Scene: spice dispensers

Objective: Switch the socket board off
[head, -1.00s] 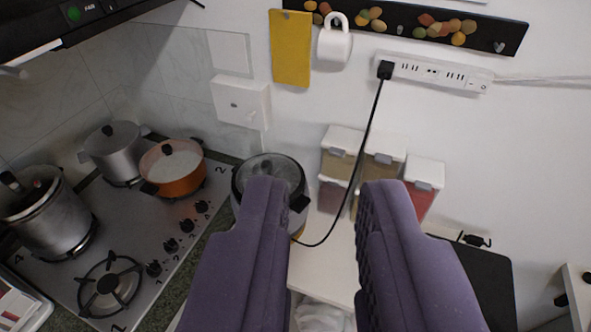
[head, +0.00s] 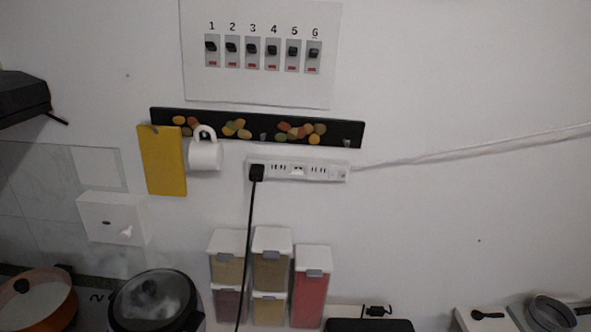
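The white socket board (head: 318,171) is fixed to the wall near the middle of the head view, below a dark hook rail. A black plug (head: 257,173) sits in its left end, and its black cord (head: 247,235) hangs down. A small switch (head: 341,174) shows at the board's right end; it is too small to tell its position. A white cable runs from the right end up to the right. My gripper is not in view now.
A panel of several numbered switches (head: 262,85) is above. Spice dispensers (head: 312,285) and a lidded cooker (head: 155,302) are below. The wall right of the board is mostly bare.

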